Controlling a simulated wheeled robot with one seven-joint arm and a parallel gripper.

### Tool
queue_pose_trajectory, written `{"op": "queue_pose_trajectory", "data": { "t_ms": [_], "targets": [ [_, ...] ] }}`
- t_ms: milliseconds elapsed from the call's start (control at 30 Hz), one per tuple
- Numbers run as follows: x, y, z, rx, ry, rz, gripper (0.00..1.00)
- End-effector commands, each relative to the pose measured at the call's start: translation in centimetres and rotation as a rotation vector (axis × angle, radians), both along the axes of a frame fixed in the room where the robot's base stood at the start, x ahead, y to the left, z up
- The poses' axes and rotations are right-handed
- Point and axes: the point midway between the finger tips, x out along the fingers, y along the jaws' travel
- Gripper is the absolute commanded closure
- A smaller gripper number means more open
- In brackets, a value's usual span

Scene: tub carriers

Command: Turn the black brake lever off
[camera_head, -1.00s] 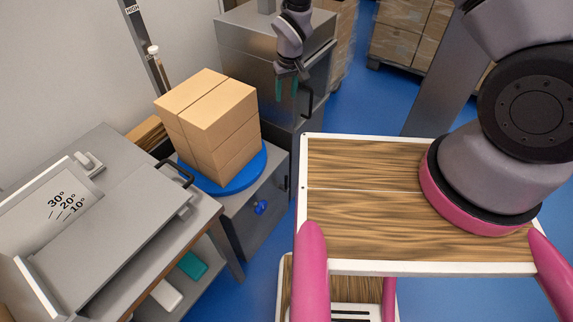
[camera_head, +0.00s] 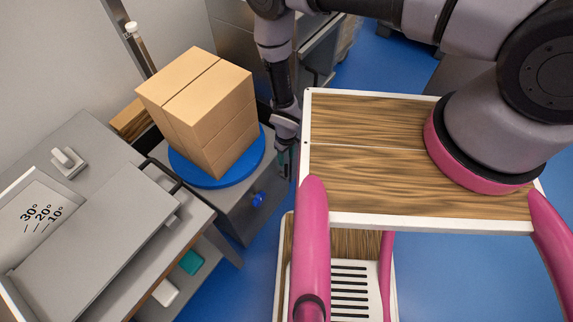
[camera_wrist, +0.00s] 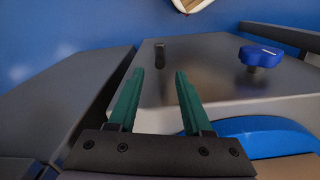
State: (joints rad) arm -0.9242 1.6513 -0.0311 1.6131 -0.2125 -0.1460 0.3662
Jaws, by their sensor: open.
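The black brake lever (camera_wrist: 160,54) shows in the wrist view as a small dark stub on the grey metal face of the turntable cabinet (camera_wrist: 215,68). It lies ahead of my gripper (camera_wrist: 160,76), roughly in line with the gap between the teal fingers. The fingers are open and empty, and look short of the lever. In the head view my gripper (camera_head: 284,162) points down beside the cabinet's right side. I cannot make out the lever there.
A blue knob (camera_wrist: 262,56) sits right of the lever in the wrist view. The blue turntable (camera_head: 246,160) bears stacked cardboard boxes (camera_head: 205,110). My wood-topped base is close on the right. A grey bench with a tilted plate (camera_head: 95,230) stands at left.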

Motion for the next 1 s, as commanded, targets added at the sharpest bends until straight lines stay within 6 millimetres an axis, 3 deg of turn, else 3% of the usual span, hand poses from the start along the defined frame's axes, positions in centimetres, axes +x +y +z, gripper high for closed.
{"op": "queue_pose_trajectory", "data": {
  "t_ms": [200, 400, 800, 933, 1000],
  "targets": [
    [0.0, -0.1, -4.4, -0.001, 0.001, -0.002, 0.50],
    [0.1, 0.0, -6.8, 0.001, -0.001, -0.002, 0.50],
    [0.1, 0.0, -7.6, 0.000, 0.000, -0.002, 0.50],
    [0.1, 0.0, -7.5, 0.000, 0.000, -0.002, 1.00],
    [0.1, 0.0, -7.5, 0.000, 0.000, -0.002, 1.00]
  ]
}}
